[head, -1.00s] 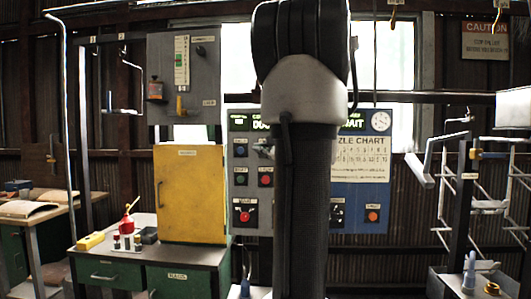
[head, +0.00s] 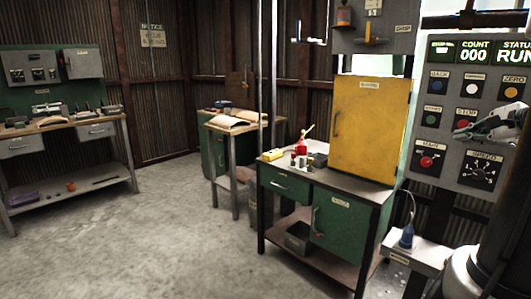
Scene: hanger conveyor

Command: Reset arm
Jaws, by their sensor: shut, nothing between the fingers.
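My gripper (head: 462,129) shows at the right edge of the head view, in front of the grey control panel (head: 436,167). It is small in the picture and its fingers look closed with nothing held. Part of my own arm stands dark at the lower right, cut off by the frame, so most of the arm is out of view.
A yellow cabinet (head: 370,128) stands on a green workbench (head: 286,186) with a red oil can (head: 302,144). A table with an open book (head: 236,122) is behind it. Another bench (head: 70,133) stands far left. The concrete floor (head: 150,240) is clear at left and front.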

